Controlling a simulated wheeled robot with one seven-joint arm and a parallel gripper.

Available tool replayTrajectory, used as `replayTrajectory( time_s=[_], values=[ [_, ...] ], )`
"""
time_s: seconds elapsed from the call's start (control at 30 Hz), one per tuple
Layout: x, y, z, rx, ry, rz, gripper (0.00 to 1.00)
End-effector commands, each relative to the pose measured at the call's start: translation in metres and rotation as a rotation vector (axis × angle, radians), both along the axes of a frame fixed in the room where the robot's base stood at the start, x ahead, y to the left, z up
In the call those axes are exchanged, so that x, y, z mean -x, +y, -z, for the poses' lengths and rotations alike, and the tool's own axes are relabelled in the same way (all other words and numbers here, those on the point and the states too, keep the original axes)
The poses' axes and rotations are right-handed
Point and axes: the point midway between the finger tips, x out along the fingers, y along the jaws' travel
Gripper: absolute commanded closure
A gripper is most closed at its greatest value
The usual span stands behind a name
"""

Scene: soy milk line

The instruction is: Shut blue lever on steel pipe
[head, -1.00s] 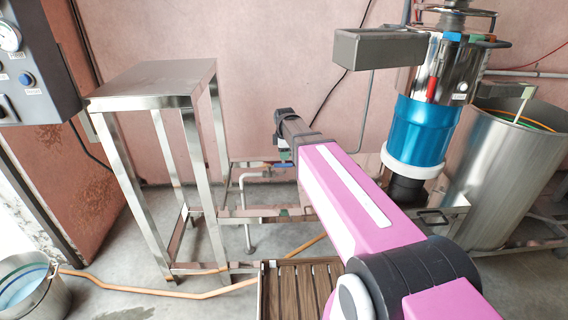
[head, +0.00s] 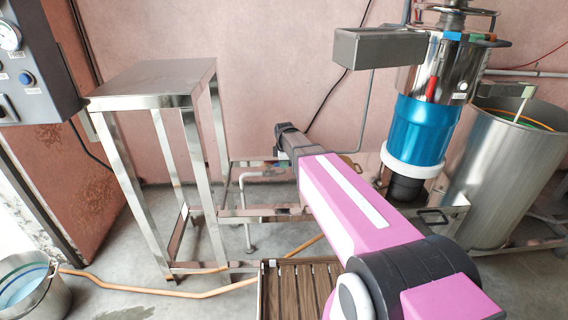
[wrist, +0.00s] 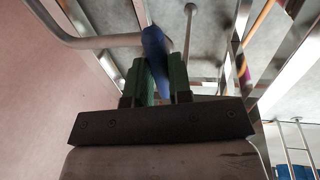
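The blue lever (wrist: 155,55) stands between the green fingers of my gripper (wrist: 160,80) in the wrist view, and it fills the gap between them. My gripper appears shut on it. The steel pipe (wrist: 100,42) runs in from the upper left behind the lever. In the head view the pipe (head: 243,195) bends down beside the steel stand. My gripper (head: 283,160) is at the pipe's right end there, and my arm hides most of the lever and fingers.
A tall steel stand (head: 155,101) is left of the pipe. A blue cylindrical machine (head: 420,130) and a steel tank (head: 500,180) stand on the right. A bucket (head: 40,295) and an orange hose (head: 140,291) are on the floor. A slatted wooden surface (head: 300,285) is in front.

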Motion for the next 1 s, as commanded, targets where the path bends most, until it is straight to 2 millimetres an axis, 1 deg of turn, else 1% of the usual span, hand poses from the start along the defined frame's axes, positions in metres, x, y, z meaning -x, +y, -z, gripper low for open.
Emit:
replayTrajectory(
  time_s=[0.27, 0.47, 0.67, 1.0],
  values=[
    [0.001, 0.0, 0.0, 0.0, 0.0, 0.005, 1.0],
    [0.005, 0.001, 0.0, 0.0, 0.0, 0.058, 1.0],
    [0.014, 0.002, -0.001, 0.0, 0.0, 0.183, 1.0],
    [0.033, 0.011, 0.0, 0.0, 0.0, 0.496, 1.0]
  ],
)
